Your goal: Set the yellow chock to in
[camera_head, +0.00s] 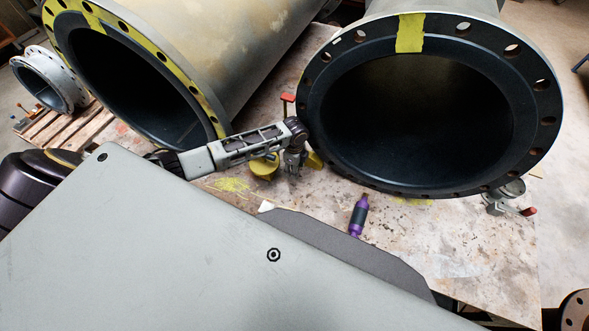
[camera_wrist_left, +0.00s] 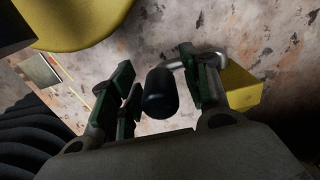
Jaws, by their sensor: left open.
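The yellow chock (camera_wrist_left: 241,88) is a wedge on the worn table at the right of the left wrist view. A bent metal rod runs from near it to a black grip (camera_wrist_left: 160,94). My right gripper is not in view.
Two large flanged pipes, left (camera_head: 215,122) and right (camera_head: 545,120), stand close around the gripper. A purple bottle (camera_head: 358,215) and a red-handled clamp (camera_head: 505,195) are to the right. The front table is mostly clear.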

